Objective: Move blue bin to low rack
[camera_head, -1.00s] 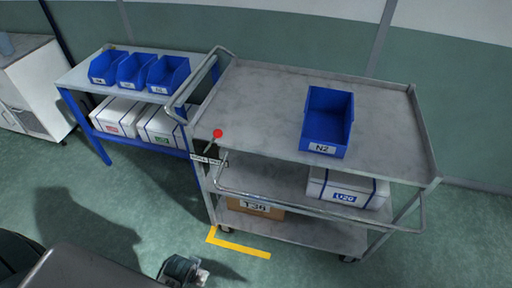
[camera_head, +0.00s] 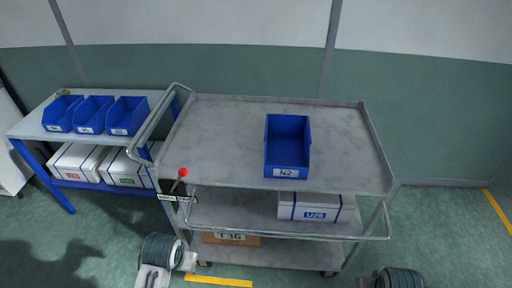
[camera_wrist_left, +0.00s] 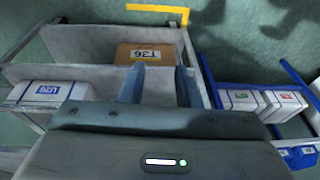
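A blue bin labelled N2 (camera_head: 287,148) stands upright on the top shelf of the grey metal cart (camera_head: 225,130), right of its middle. A low rack with blue legs (camera_head: 65,139) stands left of the cart; several blue bins (camera_head: 92,115) sit in a row on its top. My left gripper (camera_wrist_left: 158,85) is open and empty in the left wrist view, with the cart's lower shelves beyond its fingers. In the head view only arm joints show at the bottom; the right gripper's fingers cannot be made out.
White boxes (camera_head: 127,167) fill the rack's lower shelf. The cart holds a white box (camera_head: 316,206) on its middle shelf and a brown box T36 (camera_head: 230,239) on the bottom one. A red-knobbed lever (camera_head: 183,173) and a rail (camera_head: 150,128) edge the cart's left side.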

